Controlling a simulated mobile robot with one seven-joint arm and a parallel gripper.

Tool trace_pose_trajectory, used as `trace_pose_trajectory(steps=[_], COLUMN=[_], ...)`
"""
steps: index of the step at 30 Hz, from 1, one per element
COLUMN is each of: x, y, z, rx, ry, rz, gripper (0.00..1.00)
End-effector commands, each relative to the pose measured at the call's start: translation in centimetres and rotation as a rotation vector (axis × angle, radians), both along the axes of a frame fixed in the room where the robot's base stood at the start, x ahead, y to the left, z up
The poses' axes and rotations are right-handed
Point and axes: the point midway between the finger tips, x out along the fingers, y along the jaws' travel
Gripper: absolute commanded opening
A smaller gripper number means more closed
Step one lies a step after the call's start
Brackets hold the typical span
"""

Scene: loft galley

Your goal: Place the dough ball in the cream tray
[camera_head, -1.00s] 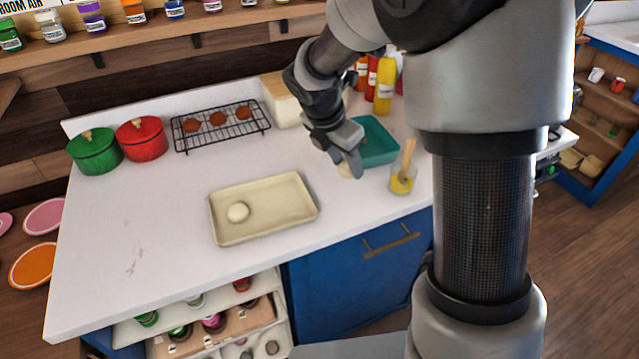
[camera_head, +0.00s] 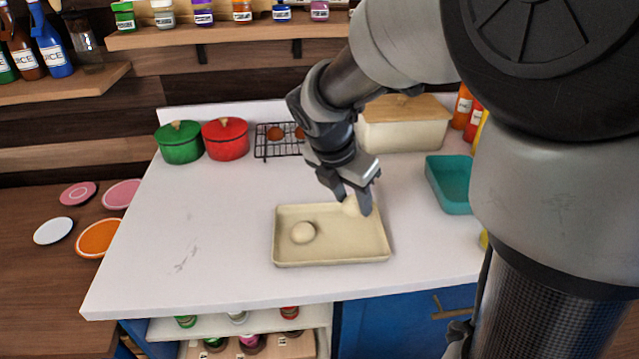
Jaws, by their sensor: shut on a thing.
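The cream tray (camera_head: 333,251) lies on the white counter. One pale dough ball (camera_head: 303,232) rests in its left part. My gripper (camera_head: 355,203) is above the tray's back right part, shut on a second pale dough ball (camera_head: 349,207). The fingers partly hide the held ball, and its cream colour blends with the tray behind it. I cannot tell how far above the tray floor it is.
A teal tray (camera_head: 449,184) sits to the right, partly behind my arm. A black cooling rack (camera_head: 272,151), a red pot (camera_head: 226,139), a green pot (camera_head: 179,143) and a cream bin (camera_head: 404,135) line the back. The counter's left side is clear.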

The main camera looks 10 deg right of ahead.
Motion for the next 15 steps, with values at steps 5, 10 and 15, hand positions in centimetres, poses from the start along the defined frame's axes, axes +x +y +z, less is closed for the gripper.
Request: trace_pose_trajectory(steps=[5, 10, 15], x=[0.0, 0.0, 0.0], y=[0.0, 0.0, 0.0], z=[-2.6, -4.9, -7.2], rx=[0.0, 0.0, -0.001], ry=[0.001, 0.002, 0.001], rz=[0.0, 0.001, 0.001], gripper=[0.18, 0.18, 0.18])
